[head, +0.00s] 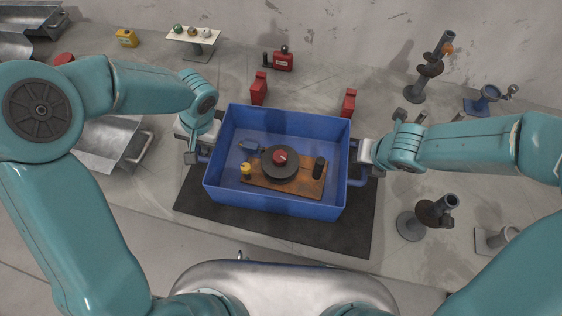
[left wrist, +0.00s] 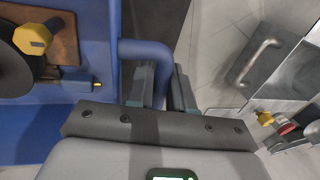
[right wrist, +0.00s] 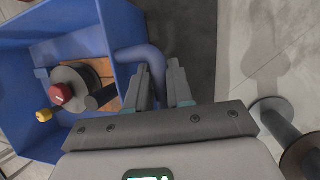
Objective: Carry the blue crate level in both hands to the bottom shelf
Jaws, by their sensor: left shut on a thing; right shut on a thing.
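The blue crate (head: 275,208) is in the middle of the head view, above or on a dark mat (head: 345,238); I cannot tell whether it touches. It looks about level. Inside are a wooden board (head: 262,187), a dark round piece with a red knob (head: 280,157), a yellow knob (head: 246,168) and a black cylinder (head: 319,167). My left gripper (head: 196,158) is shut on the crate's left handle (left wrist: 148,52). My right gripper (head: 366,163) is shut on its right handle (right wrist: 140,58). No bottom shelf can be made out.
Metal trays (head: 113,143) lie at the left. Two red blocks (head: 259,88) (head: 348,103) stand just behind the crate. A red box (head: 284,61) and a small stand (head: 193,36) are farther back. Dark posts on round bases (head: 412,226) stand at the right.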

